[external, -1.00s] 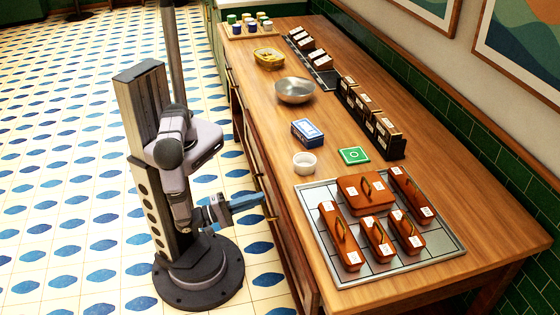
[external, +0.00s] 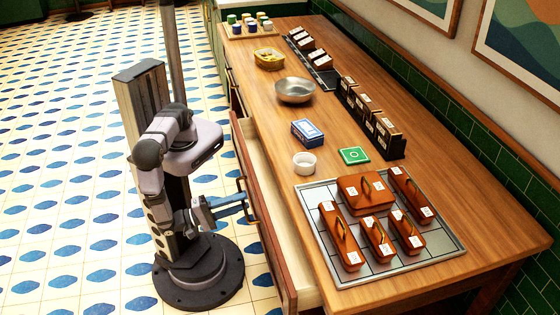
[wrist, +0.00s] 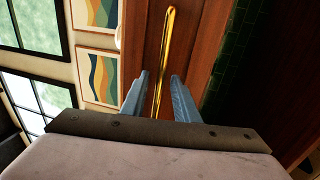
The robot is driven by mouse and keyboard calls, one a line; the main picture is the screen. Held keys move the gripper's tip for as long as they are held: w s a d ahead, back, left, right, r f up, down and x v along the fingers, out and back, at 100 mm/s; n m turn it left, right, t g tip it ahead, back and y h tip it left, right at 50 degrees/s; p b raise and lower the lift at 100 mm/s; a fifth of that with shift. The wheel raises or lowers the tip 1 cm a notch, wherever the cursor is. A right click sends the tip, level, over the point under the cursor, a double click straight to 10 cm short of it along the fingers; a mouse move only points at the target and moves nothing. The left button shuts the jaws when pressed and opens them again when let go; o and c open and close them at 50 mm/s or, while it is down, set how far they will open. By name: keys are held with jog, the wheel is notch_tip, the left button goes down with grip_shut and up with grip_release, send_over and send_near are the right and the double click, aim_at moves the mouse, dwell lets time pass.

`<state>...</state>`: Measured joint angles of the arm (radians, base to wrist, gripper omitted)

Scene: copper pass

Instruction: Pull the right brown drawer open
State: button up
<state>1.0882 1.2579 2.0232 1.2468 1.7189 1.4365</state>
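The right brown drawer (external: 266,222) stands pulled out from the counter front, its pale inside showing behind the front panel. Its brass handle (external: 241,184) is a long bar, also seen in the wrist view (wrist: 166,45). My gripper (external: 246,206) is at this handle. In the wrist view, the two blue fingers of my gripper (wrist: 161,77) stand apart, one on each side of the bar, with a visible gap by each finger. The lower end of the handle is hidden behind my gripper's body in the wrist view.
On the counter (external: 440,160) are a metal tray (external: 375,274) with several brown lidded boxes, a white cup (external: 304,163), a blue box (external: 307,132), a green box (external: 354,156) and a metal bowl (external: 295,91). Tiled floor is free left of the drawer.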

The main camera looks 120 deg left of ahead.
jog(key=shift+d, duration=0.1)
jog(key=b+v, duration=0.1)
jog(key=v, duration=0.6)
jog(key=shift+s, duration=0.1)
dwell(0.3)
